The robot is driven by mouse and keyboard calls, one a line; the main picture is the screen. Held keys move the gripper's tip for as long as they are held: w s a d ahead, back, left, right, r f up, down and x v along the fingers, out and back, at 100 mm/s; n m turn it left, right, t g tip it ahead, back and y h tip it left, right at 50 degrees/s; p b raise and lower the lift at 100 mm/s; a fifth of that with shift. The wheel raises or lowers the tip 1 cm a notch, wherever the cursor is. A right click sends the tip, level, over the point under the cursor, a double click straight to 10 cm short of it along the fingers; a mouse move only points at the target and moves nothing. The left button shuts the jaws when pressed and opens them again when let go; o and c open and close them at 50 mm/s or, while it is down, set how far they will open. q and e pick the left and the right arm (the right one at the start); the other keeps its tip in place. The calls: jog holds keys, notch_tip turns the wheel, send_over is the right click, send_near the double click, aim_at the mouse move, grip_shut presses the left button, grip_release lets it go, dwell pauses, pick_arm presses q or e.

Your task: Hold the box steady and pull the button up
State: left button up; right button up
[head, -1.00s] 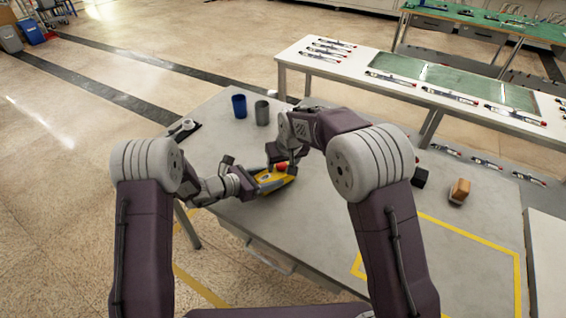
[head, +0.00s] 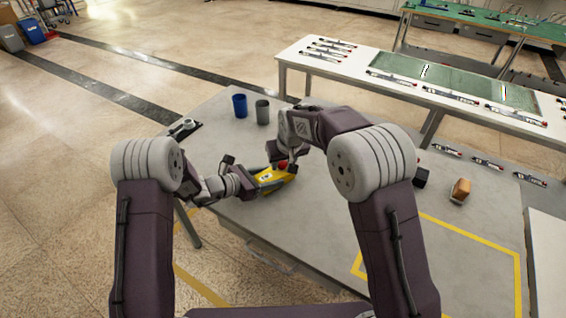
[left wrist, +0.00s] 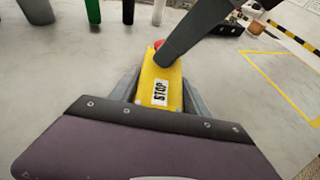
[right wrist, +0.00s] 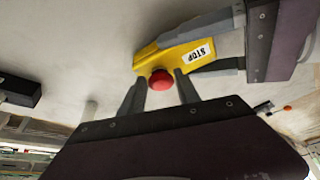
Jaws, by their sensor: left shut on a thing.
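The yellow box (head: 266,181) with a STOP label lies on the grey table; it also shows in the left wrist view (left wrist: 147,88) and the right wrist view (right wrist: 180,54). Its red button (right wrist: 161,80) is at one end and is partly hidden in the left wrist view. My left gripper (left wrist: 160,88) is shut on the box, one finger along each side. My right gripper (right wrist: 160,90) is open at the button end, with its fingertips on either side of the red button and a gap showing beside it.
A blue cup (head: 239,106) and a grey cup (head: 262,112) stand at the table's back left. A black block (head: 420,177) and an orange-brown block (head: 460,190) are to the right. The table area inside the yellow tape outline (head: 470,240) is partly visible and clear.

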jog(key=o, duration=0.3)
jog(key=v, duration=1.2)
pick_arm(q)
jog(key=o, duration=1.7)
jog(key=v, duration=1.2)
